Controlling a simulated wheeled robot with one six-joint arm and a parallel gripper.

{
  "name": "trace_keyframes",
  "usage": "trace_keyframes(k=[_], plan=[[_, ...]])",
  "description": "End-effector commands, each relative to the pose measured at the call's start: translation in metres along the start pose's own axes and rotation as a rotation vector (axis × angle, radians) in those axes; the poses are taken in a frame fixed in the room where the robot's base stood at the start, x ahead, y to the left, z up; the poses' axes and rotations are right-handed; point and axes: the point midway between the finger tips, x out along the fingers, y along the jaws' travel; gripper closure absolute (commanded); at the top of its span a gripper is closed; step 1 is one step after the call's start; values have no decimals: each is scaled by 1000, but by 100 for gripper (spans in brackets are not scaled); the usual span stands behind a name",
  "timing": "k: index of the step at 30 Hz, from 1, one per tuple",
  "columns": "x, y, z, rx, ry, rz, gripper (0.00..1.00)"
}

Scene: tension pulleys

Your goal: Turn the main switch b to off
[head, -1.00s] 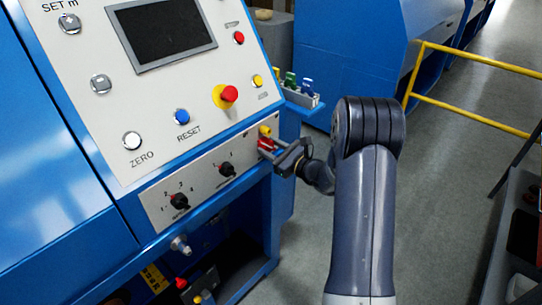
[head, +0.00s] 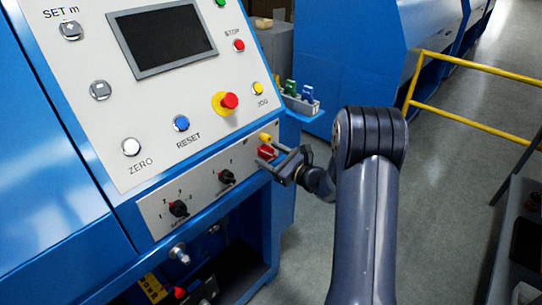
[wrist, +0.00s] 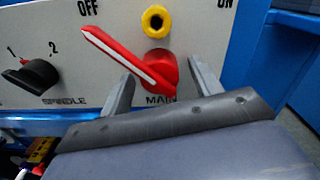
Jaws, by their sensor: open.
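The main switch (wrist: 137,62) is a red rotary handle with a white line, on the grey panel below a yellow round fitting (wrist: 155,20). In the wrist view its long end points up and left toward the OFF label (wrist: 88,8); the ON label (wrist: 225,3) is at upper right. My gripper (wrist: 161,70) is open, with one finger at each side of the switch's lower body. I cannot tell whether either finger touches it. In the head view the red switch (head: 266,152) is at the panel's right end, with my gripper (head: 277,158) in front of it.
The black spindle knob (wrist: 36,75) is left of the switch, and another black knob (head: 179,208) is further left. The sloped console (head: 180,90) with buttons and a red emergency stop (head: 229,101) is above. A yellow railing (head: 460,110) stands right, across clear floor.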

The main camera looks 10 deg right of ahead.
Motion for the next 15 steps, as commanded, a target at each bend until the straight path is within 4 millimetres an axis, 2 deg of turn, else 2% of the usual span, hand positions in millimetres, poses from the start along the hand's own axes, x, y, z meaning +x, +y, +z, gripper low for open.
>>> trace_keyframes(k=[5, 15], plan=[[-18, -1, -1, -1, 1, -3, 40], [-85, -1, -2, 0, 1, -4, 40]])
